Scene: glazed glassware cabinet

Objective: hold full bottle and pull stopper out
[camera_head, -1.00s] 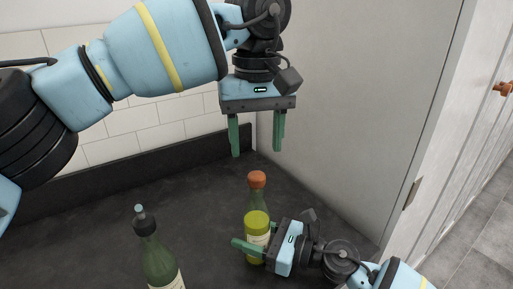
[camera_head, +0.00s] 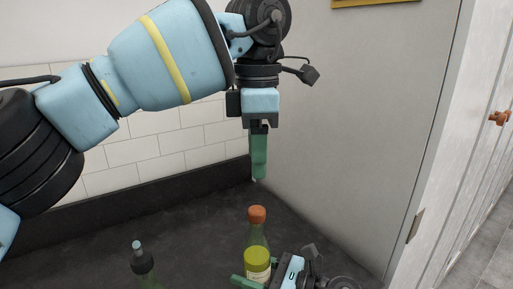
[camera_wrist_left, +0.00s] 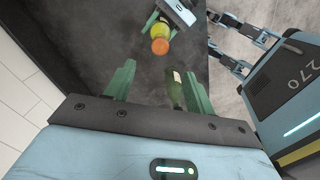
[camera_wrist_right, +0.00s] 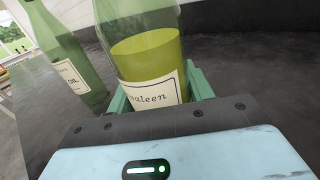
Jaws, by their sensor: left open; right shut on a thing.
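The full bottle (camera_head: 257,253) is clear green glass with yellow liquid, a pale label and an orange stopper (camera_head: 257,214) in its neck. It stands upright on the dark counter. My right gripper (camera_head: 250,281) is shut on its lower body; the right wrist view shows the bottle (camera_wrist_right: 150,60) between the green fingers. My left gripper (camera_head: 259,177) points down, open and empty, above the stopper with a gap. In the left wrist view the stopper (camera_wrist_left: 160,46) lies beyond the open fingers (camera_wrist_left: 158,72), apart from them.
A second, dark green bottle (camera_head: 144,264) with a grey stopper stands to the left on the counter (camera_head: 200,240); it also shows in the right wrist view (camera_wrist_right: 68,55). A tiled wall (camera_head: 180,150) is behind, and a pale panel (camera_head: 350,130) rises on the right.

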